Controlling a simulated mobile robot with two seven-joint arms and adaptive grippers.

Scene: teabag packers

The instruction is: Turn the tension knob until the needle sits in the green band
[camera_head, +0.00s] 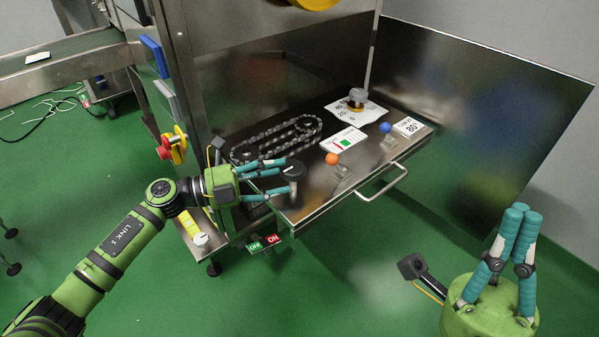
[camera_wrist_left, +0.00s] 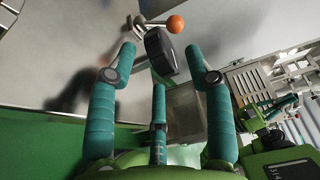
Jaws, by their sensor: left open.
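The black tension knob (camera_head: 292,170), with a white pointer line, stands at the near left of the metal tabletop. My left gripper (camera_head: 279,175) is open, its fingers reaching toward the knob from the left. In the left wrist view the knob (camera_wrist_left: 160,52) shows between the spread fingertips of that gripper (camera_wrist_left: 160,65); I cannot tell whether they touch it. A white gauge (camera_head: 343,140) with a green band and some red lies to the right of the knob; its needle is too small to read. My right gripper (camera_head: 520,212) is at the lower right, empty, with its fingertips together.
A chain loop (camera_head: 278,135) lies behind the knob. An orange-ball lever (camera_head: 333,159) and a blue-ball lever (camera_head: 386,127) stand to the right. A grey knob (camera_head: 357,96) sits on a numbered dial. A card reads 80 (camera_head: 409,127). A handle (camera_head: 383,184) juts from the front edge.

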